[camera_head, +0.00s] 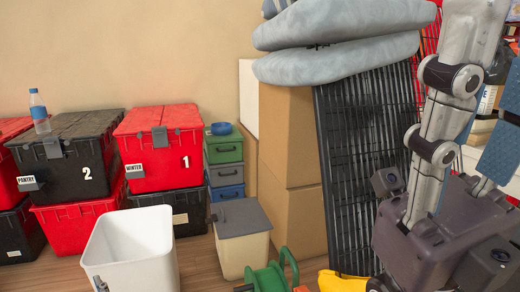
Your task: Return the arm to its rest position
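A pale grey arm with dark round joints (440,120) stands upright at the right side of the view. Its lower end meets a bulky dark grey body (450,235) at the lower right. It appears to be part of me, and it looks like my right arm. No gripper fingers can be made out on it.
Lidded totes stand along the wall at left, including a black one (70,170) bearing a bottle (38,110) and a red one (160,150). A white bin (135,235), grey-lidded bin (243,245), green reel (268,278), cardboard boxes (290,170) and black rack (365,150) crowd the floor.

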